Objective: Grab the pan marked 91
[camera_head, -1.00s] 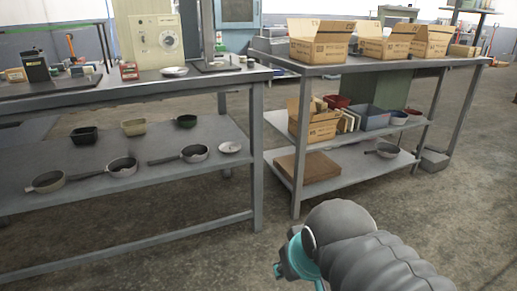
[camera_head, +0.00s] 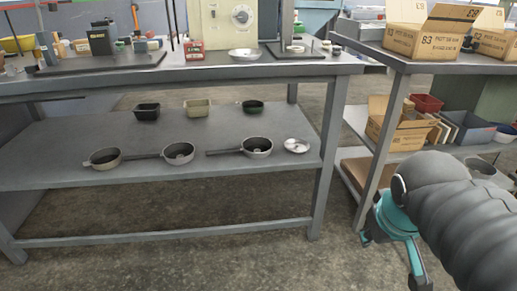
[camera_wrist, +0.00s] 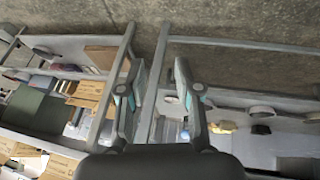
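Three grey pans stand in a row on the lower shelf (camera_head: 60,140) of the left bench: a left pan (camera_head: 103,162), a middle pan (camera_head: 179,157) and a right pan (camera_head: 258,149). Dark handles reach left from the middle and right pans. No number is readable on any pan. My gripper (camera_head: 392,262) is at the lower right, in front of the right bench and away from the three pans. In the wrist view my gripper (camera_wrist: 156,78) has its two fingers apart with nothing held between them.
A white dish (camera_head: 296,146) lies right of the pans. The right bench (camera_head: 375,60) carries cardboard boxes (camera_head: 432,35). Bench legs flank the lower shelf; floor in front is clear.

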